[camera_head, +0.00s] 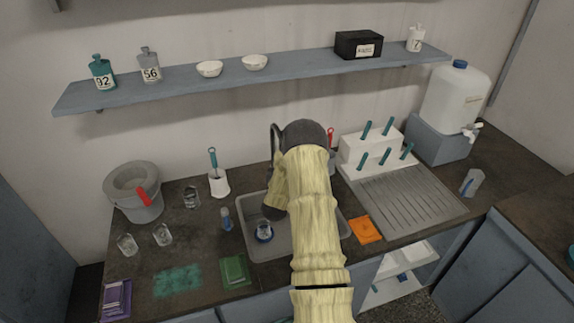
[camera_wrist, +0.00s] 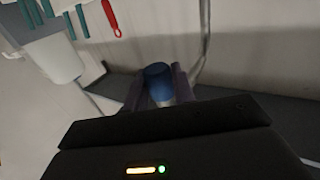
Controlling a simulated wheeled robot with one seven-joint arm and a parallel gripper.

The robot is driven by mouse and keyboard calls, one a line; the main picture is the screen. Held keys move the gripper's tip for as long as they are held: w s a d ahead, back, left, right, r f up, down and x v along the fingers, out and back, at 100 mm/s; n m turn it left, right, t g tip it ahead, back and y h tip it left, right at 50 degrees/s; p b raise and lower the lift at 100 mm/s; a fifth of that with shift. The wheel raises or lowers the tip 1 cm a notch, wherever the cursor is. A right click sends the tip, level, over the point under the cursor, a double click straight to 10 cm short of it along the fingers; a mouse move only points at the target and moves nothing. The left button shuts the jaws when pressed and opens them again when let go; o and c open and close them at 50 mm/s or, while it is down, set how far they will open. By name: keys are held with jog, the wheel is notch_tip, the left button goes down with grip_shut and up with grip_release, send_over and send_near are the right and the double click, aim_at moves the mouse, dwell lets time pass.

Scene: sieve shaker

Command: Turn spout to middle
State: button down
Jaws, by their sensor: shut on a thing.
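The sink (camera_head: 245,243) is set in the dark counter, and a dark curved spout pipe (camera_head: 273,138) rises behind it, partly hidden by my arm. My gripper (camera_head: 272,212) reaches down over the sink behind my arm, and its fingertips are hard to make out there. In the wrist view my gripper (camera_wrist: 158,90) is shut on a blue piece (camera_wrist: 158,75) with a paler lower part. A grey pipe (camera_wrist: 204,45) comes down just right of it. I cannot tell whether the blue piece belongs to the spout.
A blue-based glass (camera_head: 264,231) stands in the sink. A blue bottle (camera_head: 226,219) and green sponge (camera_head: 235,271) are left of it, an orange cloth (camera_head: 365,229) right. A white rack (camera_head: 363,154) stands behind the drainboard (camera_head: 412,205). A shelf (camera_head: 200,86) runs above.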

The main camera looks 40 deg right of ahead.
jog(key=shift+w+r, duration=0.1)
jog(key=c, duration=1.2)
grip_release()
jog(key=shift+a, duration=0.1)
jog(key=shift+s+a+f, duration=0.2)
jog(key=shift+s, duration=0.1)
jog(key=b+v, duration=0.5)
jog(key=v, duration=1.1)
jog(key=shift+s+a+r+b, duration=0.15)
jog(key=shift+a+b, duration=0.1)
jog(key=shift+b, duration=0.15)
